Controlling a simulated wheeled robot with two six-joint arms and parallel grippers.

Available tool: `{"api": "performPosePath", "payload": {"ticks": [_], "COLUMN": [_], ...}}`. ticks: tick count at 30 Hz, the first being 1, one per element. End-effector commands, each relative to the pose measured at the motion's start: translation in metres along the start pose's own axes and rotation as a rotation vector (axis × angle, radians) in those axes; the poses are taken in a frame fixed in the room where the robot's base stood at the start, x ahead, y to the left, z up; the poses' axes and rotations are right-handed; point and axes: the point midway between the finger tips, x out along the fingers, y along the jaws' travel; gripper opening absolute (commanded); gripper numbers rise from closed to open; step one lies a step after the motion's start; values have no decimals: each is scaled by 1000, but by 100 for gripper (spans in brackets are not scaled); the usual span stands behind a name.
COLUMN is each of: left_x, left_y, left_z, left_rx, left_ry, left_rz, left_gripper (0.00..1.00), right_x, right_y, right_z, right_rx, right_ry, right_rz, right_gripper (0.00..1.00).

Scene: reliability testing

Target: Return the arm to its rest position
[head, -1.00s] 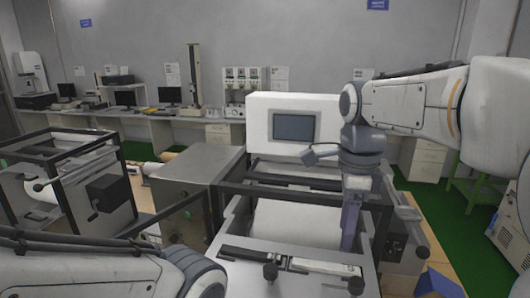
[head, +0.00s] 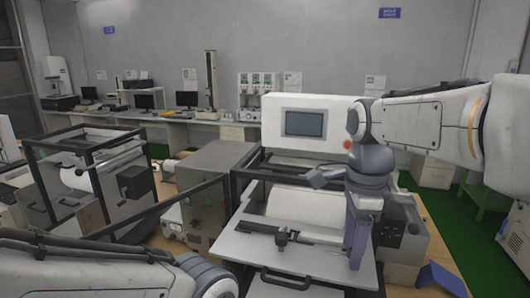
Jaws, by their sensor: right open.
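My right arm (head: 425,122) reaches in from the right, and its wrist bends down over the white machine. My right gripper (head: 357,250) points down in front of the machine's right part, near the right edge of the pale tray (head: 330,268). It is open, and I see nothing held in it. I cannot tell whether its tips touch the tray. My left arm (head: 90,268) lies across the bottom left corner; its gripper is out of the picture.
The white machine (head: 275,112) has a dark screen (head: 304,123). A black-framed rig (head: 135,183) stands left. A blue piece (head: 442,277) lies at lower right.

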Motion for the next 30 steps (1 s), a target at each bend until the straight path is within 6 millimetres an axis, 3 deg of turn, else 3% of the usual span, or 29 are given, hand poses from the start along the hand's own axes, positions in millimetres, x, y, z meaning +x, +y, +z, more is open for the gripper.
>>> {"api": "performPosePath", "payload": {"ticks": [8, 14, 19, 24, 30], "left_x": [18, 36, 63, 86, 97], "left_y": [-1, -3, -4, -6, -7], "left_z": [1, 2, 3, 5, 5], "left_rx": [-1, -3, -5, -7, -9], "left_ry": [1, 1, 1, 1, 1], "left_rz": [0, 0, 0, 0, 0], "left_gripper": [50, 50, 50, 50, 50], "right_x": [36, 79, 138, 194, 227], "right_y": [22, 51, 97, 147, 178], "right_z": [27, 54, 80, 92, 92], "right_rx": [-337, -739, -1285, -1857, -2233], "right_ry": [-13, -26, -43, -54, -55], "right_rz": [-6, -14, -30, -59, -84], "right_gripper": [56, 56, 56, 56, 56]}}
